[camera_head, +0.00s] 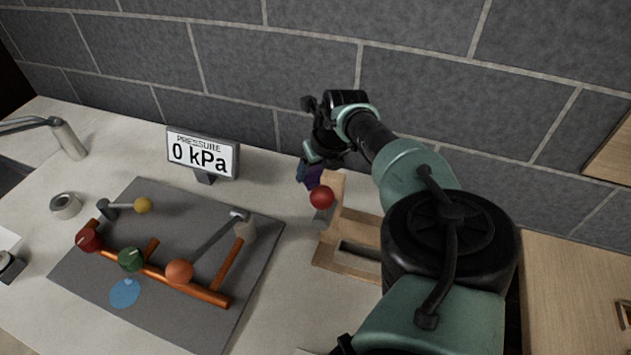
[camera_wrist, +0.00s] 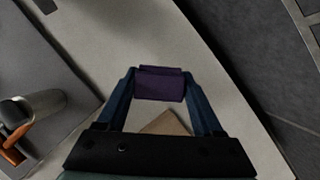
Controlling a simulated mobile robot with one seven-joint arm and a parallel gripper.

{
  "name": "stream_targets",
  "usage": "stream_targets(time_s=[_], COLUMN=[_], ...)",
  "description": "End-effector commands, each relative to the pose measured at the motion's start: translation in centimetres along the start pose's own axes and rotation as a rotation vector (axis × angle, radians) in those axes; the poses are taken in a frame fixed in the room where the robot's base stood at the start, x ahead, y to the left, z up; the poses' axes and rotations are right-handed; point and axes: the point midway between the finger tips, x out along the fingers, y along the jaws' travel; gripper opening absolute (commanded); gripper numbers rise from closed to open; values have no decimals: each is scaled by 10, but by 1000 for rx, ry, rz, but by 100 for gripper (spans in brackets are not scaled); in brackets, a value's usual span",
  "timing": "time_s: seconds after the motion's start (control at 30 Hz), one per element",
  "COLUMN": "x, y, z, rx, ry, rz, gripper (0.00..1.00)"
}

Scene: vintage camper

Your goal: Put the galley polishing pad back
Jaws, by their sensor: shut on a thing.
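My gripper (camera_head: 308,171) is shut on a small dark purple block, which looks like the polishing pad (camera_wrist: 160,86). In the wrist view the pad sits between the two blue fingertips. In the head view only a bit of the purple pad (camera_head: 314,178) shows, beside a wooden stand. The gripper holds it above the counter near the back wall. The gap between pad and counter is hard to judge. No marked place for the pad can be made out.
The wooden stand (camera_head: 341,258) with a red ball (camera_head: 321,197) is close to the gripper. A pressure display (camera_head: 203,154) stands to the left. A grey board (camera_head: 140,200) carries copper pipes and valves. A tape roll (camera_head: 65,205) lies farther left. The grey tiled wall (camera_head: 300,50) is behind.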

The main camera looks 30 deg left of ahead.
Motion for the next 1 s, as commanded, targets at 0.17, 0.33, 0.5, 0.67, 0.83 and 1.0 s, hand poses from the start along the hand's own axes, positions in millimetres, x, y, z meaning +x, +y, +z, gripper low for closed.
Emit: stream_targets(time_s=[0.17,0.33,0.5,0.67,0.83,1.0], x=[24,35,35,39,37,37], y=[0,-1,-1,-1,-1,-1], z=[-11,-16,-15,-17,-16,-16], rx=[2,0,0,0,0,0], ry=[2,1,1,1,1,1], rz=[1,0,-1,0,0,0], gripper=[16,16,16,16,98,98])
